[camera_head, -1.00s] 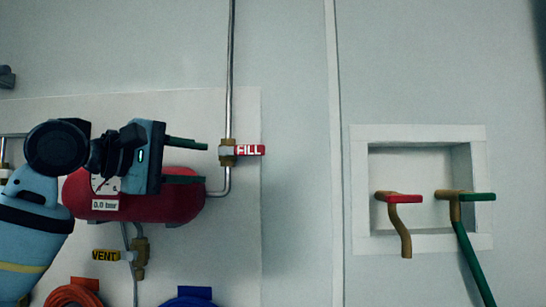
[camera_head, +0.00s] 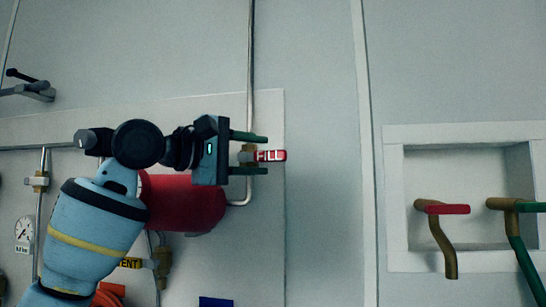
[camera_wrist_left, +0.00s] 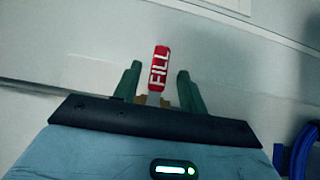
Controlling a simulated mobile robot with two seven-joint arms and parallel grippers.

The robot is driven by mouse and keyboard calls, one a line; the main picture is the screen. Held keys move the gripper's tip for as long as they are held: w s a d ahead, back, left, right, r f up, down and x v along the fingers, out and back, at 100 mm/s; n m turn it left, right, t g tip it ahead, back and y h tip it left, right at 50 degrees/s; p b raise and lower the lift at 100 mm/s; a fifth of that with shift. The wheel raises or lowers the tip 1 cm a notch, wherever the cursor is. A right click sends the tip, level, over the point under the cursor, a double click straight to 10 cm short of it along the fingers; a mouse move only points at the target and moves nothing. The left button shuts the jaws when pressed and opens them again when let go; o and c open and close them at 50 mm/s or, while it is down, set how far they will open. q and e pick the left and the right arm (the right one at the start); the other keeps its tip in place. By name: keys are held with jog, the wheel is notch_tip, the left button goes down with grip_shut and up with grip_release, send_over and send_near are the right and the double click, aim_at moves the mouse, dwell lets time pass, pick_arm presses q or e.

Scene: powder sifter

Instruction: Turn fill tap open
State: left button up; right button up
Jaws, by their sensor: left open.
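The fill tap's red handle (camera_head: 270,156), marked FILL, points right from a brass valve body (camera_head: 247,157) on the vertical pipe in the head view. My left gripper (camera_head: 266,154) is open, one green finger above the tap and one below it. In the left wrist view the red handle (camera_wrist_left: 160,66) stands upright between the two green fingers of my left gripper (camera_wrist_left: 158,85), with a gap on each side. My right gripper is not in view.
A red tank (camera_head: 185,202) sits behind my left arm. A wall recess (camera_head: 392,200) on the right holds a red-handled tap (camera_head: 442,209) and a green-handled tap (camera_head: 515,205). The wall right of the fill tap is clear.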

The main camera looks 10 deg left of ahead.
aim_at(267, 156)
pick_arm(q)
jog(key=shift+x, duration=2.1)
grip_shut()
